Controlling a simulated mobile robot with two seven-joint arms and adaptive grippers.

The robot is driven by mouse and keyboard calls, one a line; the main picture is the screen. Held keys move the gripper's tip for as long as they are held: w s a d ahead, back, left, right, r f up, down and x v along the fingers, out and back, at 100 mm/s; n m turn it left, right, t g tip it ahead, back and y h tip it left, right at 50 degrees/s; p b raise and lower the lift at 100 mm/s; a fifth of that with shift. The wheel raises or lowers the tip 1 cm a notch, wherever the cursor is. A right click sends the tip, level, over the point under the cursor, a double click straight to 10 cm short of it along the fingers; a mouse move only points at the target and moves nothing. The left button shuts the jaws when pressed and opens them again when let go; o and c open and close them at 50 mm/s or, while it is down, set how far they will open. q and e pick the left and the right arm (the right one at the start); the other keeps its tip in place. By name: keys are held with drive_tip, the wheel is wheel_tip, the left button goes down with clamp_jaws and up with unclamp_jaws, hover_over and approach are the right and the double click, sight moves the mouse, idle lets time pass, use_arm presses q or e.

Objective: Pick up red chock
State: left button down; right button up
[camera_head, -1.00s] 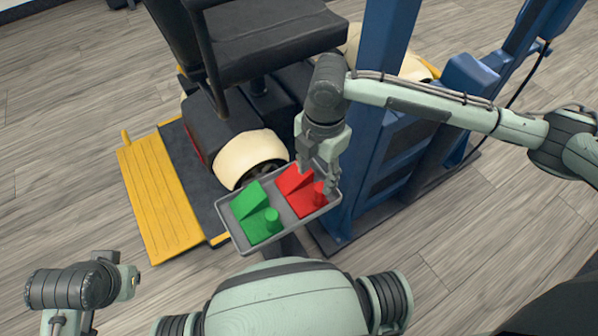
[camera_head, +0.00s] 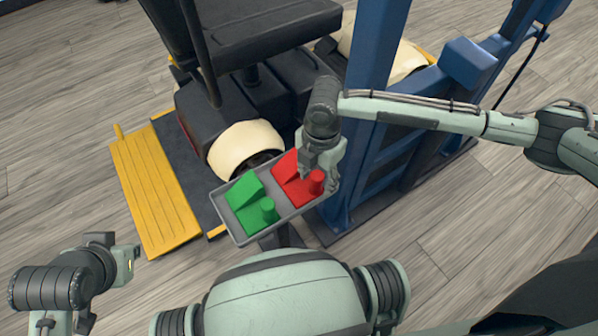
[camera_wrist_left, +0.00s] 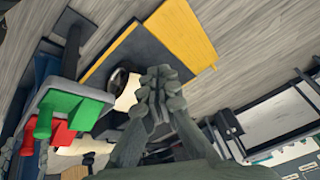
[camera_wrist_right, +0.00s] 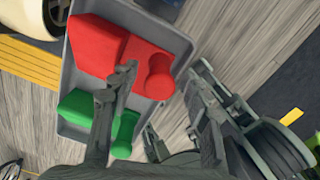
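The red chock (camera_head: 296,179), a wedge with a round knob, lies in a grey tray (camera_head: 240,236) beside the green chock (camera_head: 247,200). My right gripper (camera_head: 318,178) is over the red chock's knob end. In the right wrist view, my right gripper (camera_wrist_right: 160,88) is open, its fingers apart with the red chock's knob (camera_wrist_right: 155,75) showing between them. Contact cannot be told. My left gripper (camera_wrist_left: 160,82) is empty with its fingers together, away from the tray, which shows at left in that view with the red chock (camera_wrist_left: 62,134) and green chock (camera_wrist_left: 75,106).
A blue post frame (camera_head: 365,110) rises close to the right arm. Grey plank floor (camera_head: 470,215) is open at right.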

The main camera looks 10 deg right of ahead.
clamp_jaws()
drive_tip(key=shift+w+r, duration=0.1)
drive_tip(key=shift+r, duration=0.1)
